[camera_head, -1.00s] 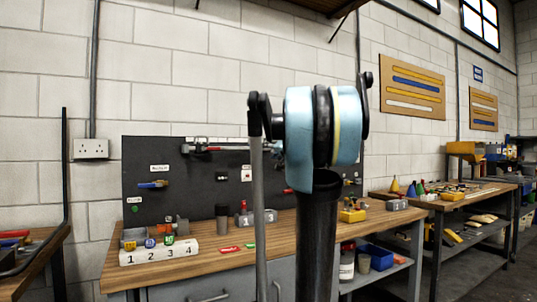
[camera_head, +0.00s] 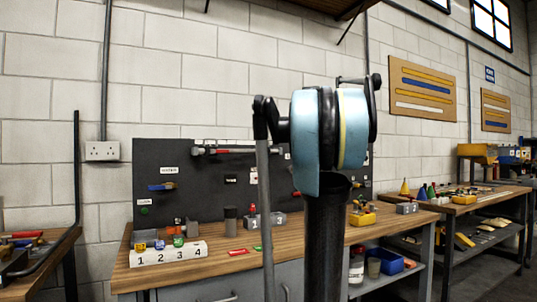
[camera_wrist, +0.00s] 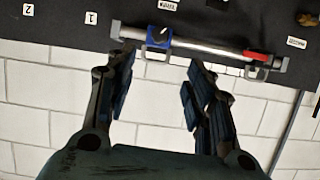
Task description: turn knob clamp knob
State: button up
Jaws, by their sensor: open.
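A silver bar clamp (camera_wrist: 205,47) is mounted on the dark board, and the wrist view shows it upside down. A blue clamp piece with a black knob (camera_wrist: 157,37) sits at its left part, and a red piece (camera_wrist: 257,56) is near its right end. In the head view the bar (camera_head: 235,149) runs along the top of the board, and my arm hides its right part. My gripper (camera_wrist: 160,62) is open and empty. Its fingers lie on either side of the blue piece in the picture, apart from the knob; the remaining depth is unclear.
The dark pegboard (camera_head: 150,205) stands behind the wooden workbench (camera_head: 205,262). A numbered white block (camera_head: 167,253), small cups and parts stand on the bench. A yellow item (camera_head: 362,217) is at the right. Another bench (camera_head: 480,200) stands further right.

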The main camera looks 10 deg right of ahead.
aim_at(268, 150)
jog(key=shift+n, duration=0.3)
jog(key=x, duration=1.6)
jog(key=shift+w+a+f, duration=0.15)
jog(key=shift+w+f, duration=0.1)
jog(key=shift+f, duration=0.05)
jog(key=c, duration=1.1)
